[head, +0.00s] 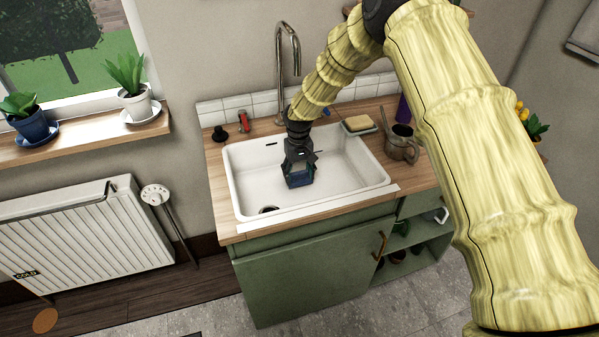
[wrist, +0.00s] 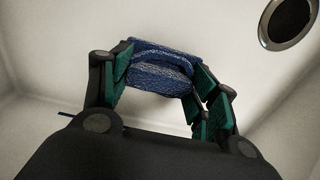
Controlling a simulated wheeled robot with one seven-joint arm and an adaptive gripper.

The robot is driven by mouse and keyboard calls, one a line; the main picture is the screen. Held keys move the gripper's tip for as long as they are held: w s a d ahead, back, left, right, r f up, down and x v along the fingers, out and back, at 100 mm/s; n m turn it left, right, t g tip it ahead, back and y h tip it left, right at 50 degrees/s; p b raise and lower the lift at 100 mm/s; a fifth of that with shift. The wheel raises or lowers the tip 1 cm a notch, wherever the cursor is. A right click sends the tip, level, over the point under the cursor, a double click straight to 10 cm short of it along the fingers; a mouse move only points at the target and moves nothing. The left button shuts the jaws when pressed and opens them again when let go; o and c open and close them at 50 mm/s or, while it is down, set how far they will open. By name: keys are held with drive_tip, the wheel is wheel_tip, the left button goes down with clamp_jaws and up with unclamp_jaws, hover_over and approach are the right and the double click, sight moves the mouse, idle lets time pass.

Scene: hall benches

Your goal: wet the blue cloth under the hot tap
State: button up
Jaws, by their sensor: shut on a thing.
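My gripper (head: 299,180) reaches down into the white sink basin (head: 345,170), near its middle. It is shut on the blue cloth (wrist: 160,65), which shows bunched between the green finger pads in the wrist view. In the head view only a little of the cloth shows between the fingers. The curved metal tap (head: 279,60) rises behind the sink, to the left of my gripper. A tap handle with a red mark (head: 243,122) and a dark handle (head: 219,134) stand behind the basin's left part. No water stream is visible.
A sponge on a dish (head: 358,124) and a metal jug (head: 401,144) stand on the worktop right of the tap. The drain (wrist: 290,20) shows in the wrist view. A radiator (head: 85,235) and a sill with potted plants (head: 130,85) are at left.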

drive_tip(key=shift+f, duration=0.35)
drive_tip(key=shift+f, duration=0.1)
idle(0.4)
drive_tip(key=o, duration=1.1)
